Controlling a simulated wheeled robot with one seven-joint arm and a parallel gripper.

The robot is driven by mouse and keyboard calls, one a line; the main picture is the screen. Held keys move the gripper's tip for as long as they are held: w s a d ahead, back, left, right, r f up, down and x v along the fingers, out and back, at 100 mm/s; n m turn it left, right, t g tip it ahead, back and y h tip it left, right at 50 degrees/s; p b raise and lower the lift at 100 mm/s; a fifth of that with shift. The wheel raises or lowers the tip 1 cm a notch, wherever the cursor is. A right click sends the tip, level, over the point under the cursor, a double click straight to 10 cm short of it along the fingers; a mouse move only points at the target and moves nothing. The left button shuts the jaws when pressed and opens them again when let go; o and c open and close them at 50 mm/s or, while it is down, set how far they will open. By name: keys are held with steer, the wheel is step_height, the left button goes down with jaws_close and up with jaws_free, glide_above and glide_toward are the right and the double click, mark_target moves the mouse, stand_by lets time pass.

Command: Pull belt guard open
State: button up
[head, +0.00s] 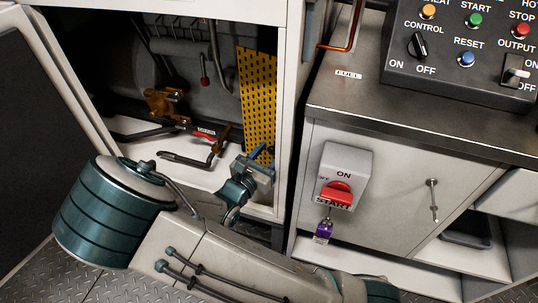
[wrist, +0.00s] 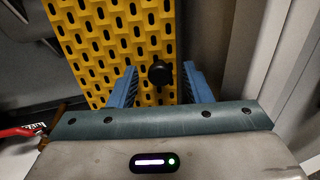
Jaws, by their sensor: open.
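The belt guard (head: 257,95) is a yellow panel with black slots, standing upright inside the open white frame in the head view. In the wrist view the guard (wrist: 110,40) fills the upper middle, and a round black knob (wrist: 160,73) stands out from its lower right part. My gripper (head: 258,165) is at the guard's lower end in the head view. In the wrist view my gripper (wrist: 158,85) is open, with one blue finger on each side of the knob. I cannot tell whether the fingers touch it.
A red-handled valve (head: 205,134) and a brass fitting (head: 166,103) are left of the guard. The white frame post (head: 291,110) stands close on the right. Further right is a cabinet with a red START switch (head: 337,193) and a control box (head: 460,60).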

jaws_close()
steer(key=shift+a, duration=0.1)
